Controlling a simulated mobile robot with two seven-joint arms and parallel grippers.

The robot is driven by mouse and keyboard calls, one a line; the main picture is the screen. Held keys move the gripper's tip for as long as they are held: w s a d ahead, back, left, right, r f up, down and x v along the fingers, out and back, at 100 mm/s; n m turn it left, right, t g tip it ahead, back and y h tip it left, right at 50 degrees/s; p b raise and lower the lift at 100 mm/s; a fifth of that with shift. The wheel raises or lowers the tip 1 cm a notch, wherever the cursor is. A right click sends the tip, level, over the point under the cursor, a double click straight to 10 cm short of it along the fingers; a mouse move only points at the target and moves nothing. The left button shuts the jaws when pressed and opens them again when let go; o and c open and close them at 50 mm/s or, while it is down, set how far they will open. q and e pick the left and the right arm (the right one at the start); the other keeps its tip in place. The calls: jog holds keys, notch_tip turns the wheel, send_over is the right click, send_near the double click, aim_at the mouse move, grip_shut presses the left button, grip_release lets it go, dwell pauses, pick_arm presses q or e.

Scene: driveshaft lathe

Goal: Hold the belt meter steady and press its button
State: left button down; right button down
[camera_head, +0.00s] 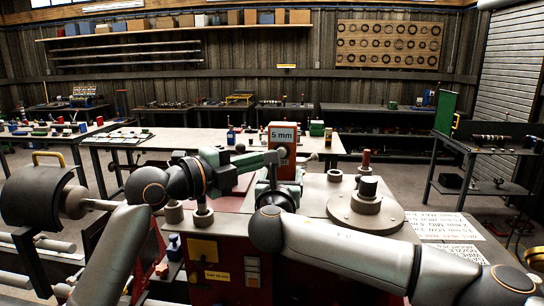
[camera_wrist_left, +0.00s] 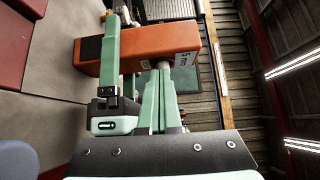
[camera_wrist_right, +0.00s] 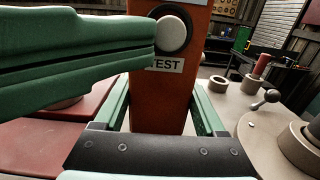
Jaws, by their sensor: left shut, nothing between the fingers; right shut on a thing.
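The belt meter is an orange upright box (camera_head: 288,165) with a "5 mm" display on top. It also shows in the left wrist view (camera_wrist_left: 140,52) and right wrist view (camera_wrist_right: 165,105). My right gripper (camera_head: 272,182) is shut around its body, one green finger on each side. The round white button (camera_wrist_right: 172,34) sits in a dark ring above a "TEST" label. My left gripper (camera_head: 266,158) is shut and empty. Its fingertips (camera_wrist_left: 160,66) are at the button's edge; I cannot tell whether they touch it or whether it is pressed in.
The meter stands over a red and grey machine bench (camera_head: 205,252). A round flange with a dark knob (camera_head: 367,200) is to its right, with printed sheets (camera_head: 445,226) beyond. A grey cylinder with a yellow handle (camera_head: 38,195) is at far left. A pale table (camera_head: 180,140) lies behind.

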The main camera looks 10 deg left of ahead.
jog(key=shift+a+f, duration=0.15)
jog(key=shift+f, duration=0.15)
pick_arm(q)
jog(key=v, duration=0.8)
jog(key=shift+s+r, duration=0.3)
jog(key=shift+s, duration=0.15)
jog(key=shift+d, duration=0.15)
dwell(0.5)
pick_arm(e)
jog(key=shift+c, duration=0.8)
grip_release()
jog(key=shift+o, duration=0.7)
jog(key=shift+r, duration=0.2)
jog(key=shift+s, duration=2.95)
